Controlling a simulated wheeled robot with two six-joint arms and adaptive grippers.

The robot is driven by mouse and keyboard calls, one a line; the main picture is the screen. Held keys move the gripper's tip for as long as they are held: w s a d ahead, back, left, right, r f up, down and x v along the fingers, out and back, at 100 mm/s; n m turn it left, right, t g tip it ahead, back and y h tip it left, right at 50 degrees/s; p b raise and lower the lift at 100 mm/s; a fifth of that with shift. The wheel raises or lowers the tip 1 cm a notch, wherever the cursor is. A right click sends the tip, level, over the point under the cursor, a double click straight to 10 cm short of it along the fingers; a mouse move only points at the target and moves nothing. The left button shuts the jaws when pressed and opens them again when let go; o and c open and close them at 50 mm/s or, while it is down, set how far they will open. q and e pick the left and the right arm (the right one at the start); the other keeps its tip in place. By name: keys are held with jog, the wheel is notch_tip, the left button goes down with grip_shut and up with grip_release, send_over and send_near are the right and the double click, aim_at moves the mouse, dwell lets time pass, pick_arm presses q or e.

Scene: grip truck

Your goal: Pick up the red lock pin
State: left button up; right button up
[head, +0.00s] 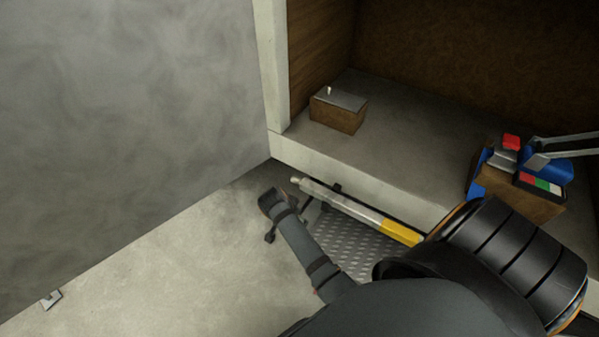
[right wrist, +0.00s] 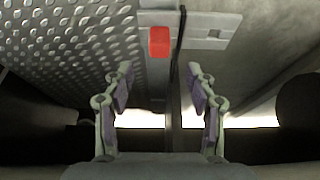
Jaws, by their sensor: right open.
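The red lock pin (right wrist: 159,42) shows in the right wrist view as a small red block. It is on a light grey bracket (right wrist: 205,31) beside the studded metal plate. My right gripper (right wrist: 160,82) is open, with its two fingers apart and nothing between them. The pin lies ahead of the fingertips, above them in the picture and slightly left of centre, apart from both fingers. In the head view I cannot make out this pin. My left gripper is not seen.
The studded plate (head: 345,246) lies below the truck bed (head: 400,160), with a grey and yellow bar (head: 345,205) along the bed's edge. A brown box (head: 337,116) stands on the bed. A blue-and-brown box with a red block (head: 511,142) is at right.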

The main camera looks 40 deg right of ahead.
jog(key=x, duration=0.3)
jog(key=shift+d+f, duration=0.1)
jog(key=shift+f, duration=0.1)
jog(key=shift+d+f+b, duration=0.15)
jog(key=shift+f+b, duration=0.15)
jog(key=shift+f, duration=0.25)
jog(key=b+x, duration=0.1)
jog(key=x, duration=0.3)
jog(key=shift+f, duration=0.15)
jog(key=shift+d+f, duration=0.1)
jog(key=shift+f, duration=0.15)
jog(key=c, duration=0.4)
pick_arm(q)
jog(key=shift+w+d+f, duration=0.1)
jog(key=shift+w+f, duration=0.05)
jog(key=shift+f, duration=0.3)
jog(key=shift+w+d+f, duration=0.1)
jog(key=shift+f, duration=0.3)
pick_arm(e)
grip_shut()
